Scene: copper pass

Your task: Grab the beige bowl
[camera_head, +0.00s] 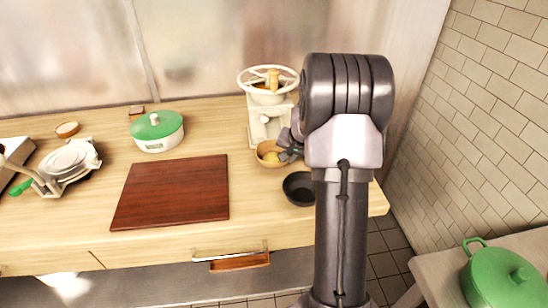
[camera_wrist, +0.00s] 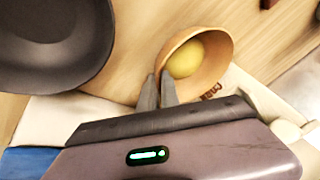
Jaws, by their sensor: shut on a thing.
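The beige bowl (camera_head: 268,160) stands on the wooden counter in the head view, in front of the cream hand-cranked device. In the wrist view the bowl (camera_wrist: 215,84) appears tilted, with a round yellow thing (camera_wrist: 186,60) inside it. My gripper (camera_wrist: 166,80) has its fingertips at the bowl's near rim and is shut on it. In the head view my gripper (camera_head: 288,152) reaches the bowl from the right, and my arm hides part of the counter there.
A black bowl (camera_head: 299,188) stands close in front of the beige bowl. The cream device (camera_head: 265,125) is right behind it. A dark red board (camera_head: 175,192) lies to the left, with a green-lidded pot (camera_head: 157,132) behind it.

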